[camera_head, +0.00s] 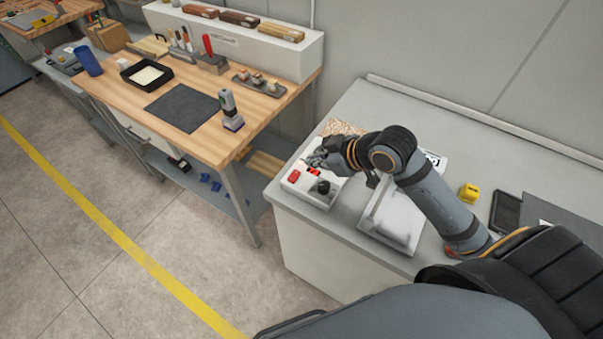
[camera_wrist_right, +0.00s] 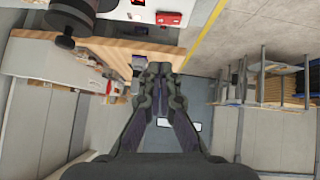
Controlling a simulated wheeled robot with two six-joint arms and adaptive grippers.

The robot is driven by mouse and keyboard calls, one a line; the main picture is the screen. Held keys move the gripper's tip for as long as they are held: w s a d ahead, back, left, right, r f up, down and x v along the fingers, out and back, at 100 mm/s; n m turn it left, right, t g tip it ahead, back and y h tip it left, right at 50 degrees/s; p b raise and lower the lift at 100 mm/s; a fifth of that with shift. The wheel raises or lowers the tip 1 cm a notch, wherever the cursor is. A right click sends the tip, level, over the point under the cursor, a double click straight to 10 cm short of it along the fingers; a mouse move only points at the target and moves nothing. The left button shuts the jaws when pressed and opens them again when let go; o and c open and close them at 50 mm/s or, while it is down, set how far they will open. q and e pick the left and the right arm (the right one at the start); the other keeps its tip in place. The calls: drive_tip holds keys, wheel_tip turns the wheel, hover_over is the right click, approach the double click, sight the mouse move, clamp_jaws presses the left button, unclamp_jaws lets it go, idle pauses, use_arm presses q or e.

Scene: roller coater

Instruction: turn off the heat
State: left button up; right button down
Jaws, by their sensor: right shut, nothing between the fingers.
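A white control box (camera_head: 308,190) stands on the grey counter at its near left corner. It carries red switches (camera_head: 293,176) and a black knob (camera_head: 323,187). My right gripper (camera_head: 317,158) is over the back of the box, close to a red part there. I cannot tell whether it touches. In the right wrist view my right gripper's fingers (camera_wrist_right: 160,69) are together, with nothing held between them. A dark knob-like part (camera_wrist_right: 72,20) and a red rectangular part (camera_wrist_right: 168,18) show near the top of that view. My left gripper is not in view.
A white machine (camera_head: 392,222) stands right of the box, under my right arm. A yellow object (camera_head: 469,193) and a dark flat device (camera_head: 505,212) lie farther right on the counter (camera_head: 390,103). A wooden workbench (camera_head: 205,145) with tools stands to the left.

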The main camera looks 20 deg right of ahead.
sight(295, 174)
drive_tip(key=x, duration=0.5)
drive_tip(key=shift+w+a+f, duration=0.2)
drive_tip(key=shift+a, duration=0.05)
drive_tip(key=f, duration=0.3)
drive_tip(key=shift+w+d+f+p, duration=0.15)
drive_tip(key=shift+w+f+p, duration=0.15)
drive_tip(key=shift+p, duration=0.1)
drive_tip(key=shift+s+d+f, duration=0.1)
drive_tip(key=shift+d+f, duration=0.05)
drive_tip(key=shift+f, duration=0.2)
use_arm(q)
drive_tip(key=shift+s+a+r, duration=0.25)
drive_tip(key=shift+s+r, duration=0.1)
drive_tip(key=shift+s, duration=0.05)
use_arm(e)
drive_tip(key=shift+f, duration=0.15)
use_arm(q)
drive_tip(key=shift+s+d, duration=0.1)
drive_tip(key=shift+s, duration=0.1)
use_arm(e)
drive_tip(key=shift+f, duration=0.2)
use_arm(q)
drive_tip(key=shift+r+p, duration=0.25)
drive_tip(key=shift+p, duration=0.05)
use_arm(e)
drive_tip(key=shift+s, duration=0.1)
